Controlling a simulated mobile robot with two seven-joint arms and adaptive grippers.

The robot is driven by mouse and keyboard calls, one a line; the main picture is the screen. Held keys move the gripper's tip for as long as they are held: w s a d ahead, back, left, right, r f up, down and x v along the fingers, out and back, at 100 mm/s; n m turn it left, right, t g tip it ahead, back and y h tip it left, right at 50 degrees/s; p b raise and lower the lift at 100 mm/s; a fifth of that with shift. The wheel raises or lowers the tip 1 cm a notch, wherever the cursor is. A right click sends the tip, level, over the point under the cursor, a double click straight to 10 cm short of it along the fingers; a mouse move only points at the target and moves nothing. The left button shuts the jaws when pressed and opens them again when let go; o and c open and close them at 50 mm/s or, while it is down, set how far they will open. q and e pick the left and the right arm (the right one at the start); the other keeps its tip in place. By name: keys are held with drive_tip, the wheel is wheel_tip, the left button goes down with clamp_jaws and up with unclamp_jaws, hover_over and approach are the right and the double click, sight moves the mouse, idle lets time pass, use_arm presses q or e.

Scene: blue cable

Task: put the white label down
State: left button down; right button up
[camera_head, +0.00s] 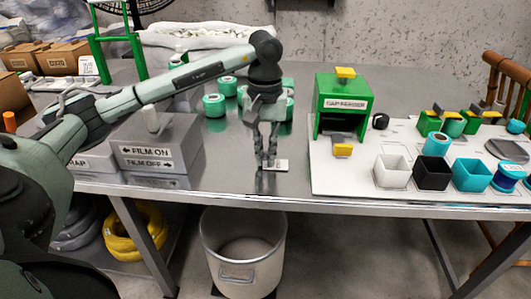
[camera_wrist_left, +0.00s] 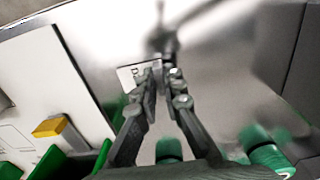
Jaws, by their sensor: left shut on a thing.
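The white label (camera_head: 280,165) is a small flat piece with dark print, low over the front part of the metal table (camera_head: 228,165). My left gripper (camera_head: 268,158) points down and is shut on the label. The label also shows at the fingertips in the left wrist view (camera_wrist_left: 128,76), sticking out to one side of the fingers (camera_wrist_left: 163,80). I cannot tell whether the label touches the table. My right gripper is not in view.
Right of the gripper is a white board (camera_head: 340,182) with a green cap feeder (camera_head: 343,95) and white, black and cyan bins. Left are grey FILM ON/OFF blocks (camera_head: 155,150). Green rolls (camera_head: 214,105) stand behind the gripper. A bin (camera_head: 243,250) stands below the table edge.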

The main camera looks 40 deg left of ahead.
sight(266, 156)
use_arm(q)
drive_tip(key=shift+f, duration=0.15)
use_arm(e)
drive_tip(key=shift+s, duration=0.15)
use_arm(q)
drive_tip(key=c, duration=1.6)
unclamp_jaws()
drive_tip(key=shift+c, duration=0.2)
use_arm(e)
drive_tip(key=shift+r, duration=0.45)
use_arm(q)
drive_tip(key=shift+r, duration=0.3)
wheel_tip(266, 156, up, 8)
drive_tip(key=shift+r+p, duration=0.25)
drive_tip(key=shift+p, duration=0.1)
drive_tip(key=shift+r+p, duration=0.4)
drive_tip(key=shift+r, duration=1.25)
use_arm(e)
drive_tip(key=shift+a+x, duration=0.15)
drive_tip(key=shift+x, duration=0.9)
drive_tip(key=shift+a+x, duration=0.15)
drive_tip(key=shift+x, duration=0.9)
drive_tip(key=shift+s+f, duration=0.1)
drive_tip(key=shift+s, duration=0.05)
